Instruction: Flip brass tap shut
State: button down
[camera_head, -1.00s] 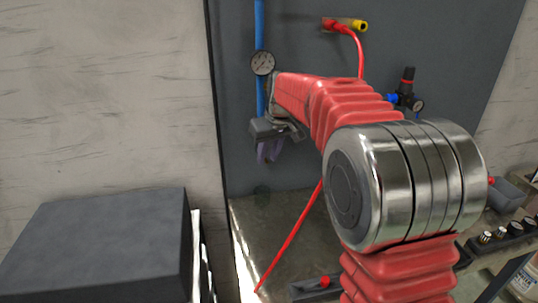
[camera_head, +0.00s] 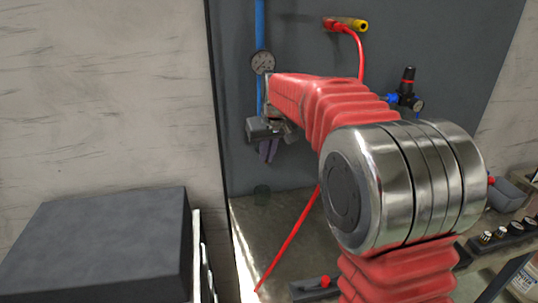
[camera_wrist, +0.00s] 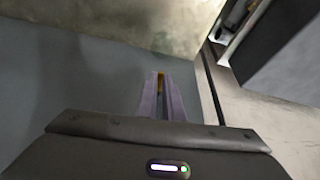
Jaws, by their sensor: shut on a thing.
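My gripper (camera_head: 268,158) is in front of the dark panel, at the lower visible end of the blue pipe (camera_head: 259,25). Its purple fingers point down in the head view. In the head view I cannot make out the tap; my gripper and wrist cover that part of the pipe.
A round gauge (camera_head: 262,62) sits on the pipe just above my gripper. A brass fitting (camera_head: 345,24) with a red hose is higher on the panel. A regulator (camera_head: 406,88) is to the right. A dark box (camera_head: 100,240) stands at lower left, beside the workbench (camera_head: 262,240).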

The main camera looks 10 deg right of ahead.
jog(key=shift+a+m+h, duration=0.3)
jog(key=shift+m, duration=0.4)
jog(key=c, duration=1.9)
grip_release()
jog(key=v, duration=1.3)
jog(key=shift+s+r, duration=0.2)
jog(key=shift+r, duration=0.05)
